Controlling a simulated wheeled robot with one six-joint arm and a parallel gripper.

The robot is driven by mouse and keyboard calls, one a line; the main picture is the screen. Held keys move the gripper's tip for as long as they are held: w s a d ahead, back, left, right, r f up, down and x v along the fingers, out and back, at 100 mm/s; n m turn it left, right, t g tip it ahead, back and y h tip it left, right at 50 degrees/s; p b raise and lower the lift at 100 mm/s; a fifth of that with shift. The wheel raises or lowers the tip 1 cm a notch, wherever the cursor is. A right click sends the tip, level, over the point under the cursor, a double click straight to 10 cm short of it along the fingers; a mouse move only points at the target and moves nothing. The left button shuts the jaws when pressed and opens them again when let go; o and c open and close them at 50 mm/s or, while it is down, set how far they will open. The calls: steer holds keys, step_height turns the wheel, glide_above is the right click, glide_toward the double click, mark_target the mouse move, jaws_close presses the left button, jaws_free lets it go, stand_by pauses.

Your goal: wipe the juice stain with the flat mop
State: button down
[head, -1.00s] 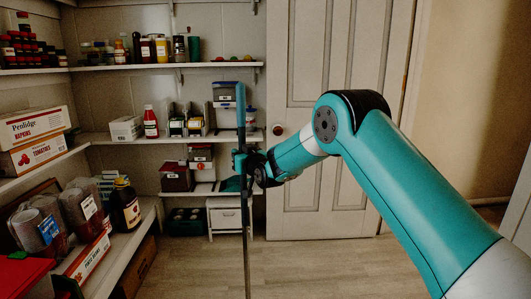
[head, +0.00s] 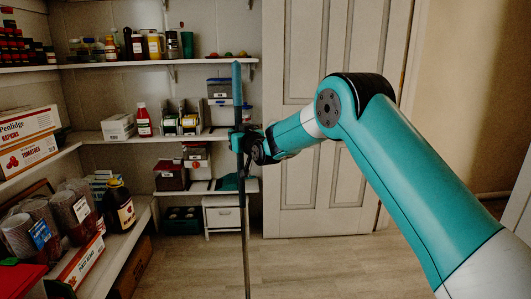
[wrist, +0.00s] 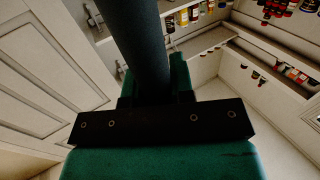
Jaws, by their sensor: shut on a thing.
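My gripper (head: 243,142) is shut on the upright pole of the flat mop (head: 238,85). The pole has a blue-teal upper grip and a thin dark lower shaft that runs down past the bottom edge of the head view. In the wrist view, the thick dark blue pole (wrist: 142,40) passes between the fingers of my gripper (wrist: 155,90). The mop's flat head is below the head view, out of sight. The juice stain does not show in either view.
Pale wood floor (head: 320,265) lies bare in front of the white panelled door (head: 330,120). Stocked shelves line the left and back. A lower left shelf holds jars and a dark bottle (head: 119,207). A small white drawer unit (head: 222,215) stands under the back shelves.

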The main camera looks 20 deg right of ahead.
steer(key=shift+r+p, duration=0.4)
steer(key=shift+r, duration=0.85)
